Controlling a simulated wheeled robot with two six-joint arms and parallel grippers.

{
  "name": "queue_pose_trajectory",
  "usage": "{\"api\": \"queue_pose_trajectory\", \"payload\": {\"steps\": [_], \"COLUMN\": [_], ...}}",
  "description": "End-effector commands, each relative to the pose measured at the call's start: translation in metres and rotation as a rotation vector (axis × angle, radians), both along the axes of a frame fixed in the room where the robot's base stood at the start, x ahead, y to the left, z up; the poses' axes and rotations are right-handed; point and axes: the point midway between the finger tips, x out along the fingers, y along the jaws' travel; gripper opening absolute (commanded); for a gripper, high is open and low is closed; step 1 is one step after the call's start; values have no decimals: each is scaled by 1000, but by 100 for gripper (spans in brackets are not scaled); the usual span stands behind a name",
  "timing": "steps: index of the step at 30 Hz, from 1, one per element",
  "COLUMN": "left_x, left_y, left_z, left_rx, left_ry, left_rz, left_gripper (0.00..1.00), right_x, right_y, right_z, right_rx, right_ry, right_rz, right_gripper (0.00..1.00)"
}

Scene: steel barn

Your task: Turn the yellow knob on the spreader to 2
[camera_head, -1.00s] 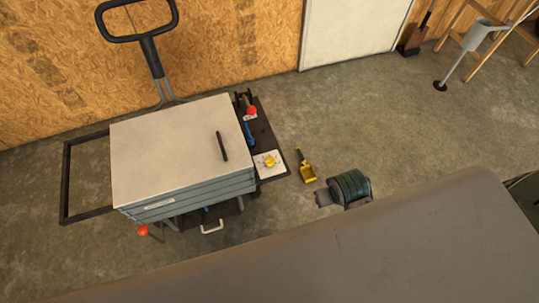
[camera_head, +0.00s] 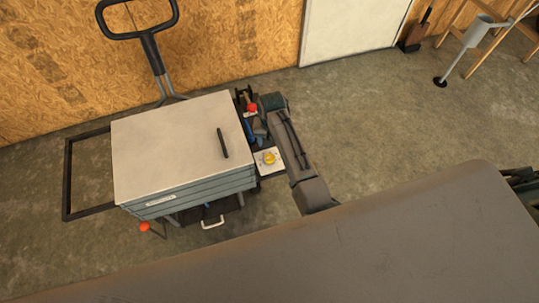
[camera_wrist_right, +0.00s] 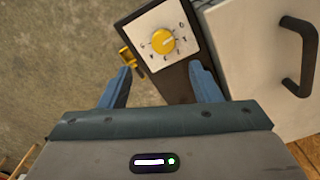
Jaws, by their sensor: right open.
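The spreader is a box with a pale lid (camera_head: 175,145) and blue-grey sides. The yellow knob (camera_head: 270,157) sits on a white dial plate on its right-hand shelf. In the right wrist view the knob (camera_wrist_right: 163,41) is clear, with dark marks around it on the white plate (camera_wrist_right: 182,16). I cannot tell which mark it points to. My right gripper (camera_wrist_right: 160,76) is open and empty, its blue fingers apart, with the knob beyond the fingertips and not touched. In the head view my right arm reaches up along the shelf's right side. My left gripper is not in view.
A yellow scoop (camera_wrist_right: 131,59) lies beside the shelf. A red-topped lever (camera_head: 252,107) stands at the shelf's far end. A black handle (camera_wrist_right: 302,57) is on the lid. A push handle (camera_head: 150,50) rises behind.

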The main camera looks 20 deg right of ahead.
Motion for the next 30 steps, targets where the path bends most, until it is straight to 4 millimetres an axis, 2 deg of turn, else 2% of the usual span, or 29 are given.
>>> {"api": "queue_pose_trajectory", "payload": {"steps": [4, 7, 15, 21, 30], "left_x": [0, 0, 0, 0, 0], "left_y": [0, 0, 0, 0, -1], "left_z": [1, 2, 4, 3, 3], "left_rx": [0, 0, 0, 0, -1], "left_ry": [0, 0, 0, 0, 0], "left_rz": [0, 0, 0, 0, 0], "left_gripper": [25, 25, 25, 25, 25], "right_x": [6, 5, 5, 5, 5], "right_y": [5, 5, 4, 4, 4], "right_z": [-4, -16, -66, -95, -108], "right_rx": [1, 1, -1, 1, 1], "right_ry": [11, 13, 12, 10, 8], "right_rz": [-4, -4, -4, -4, -4], "right_gripper": [57, 57, 57, 57, 57]}}
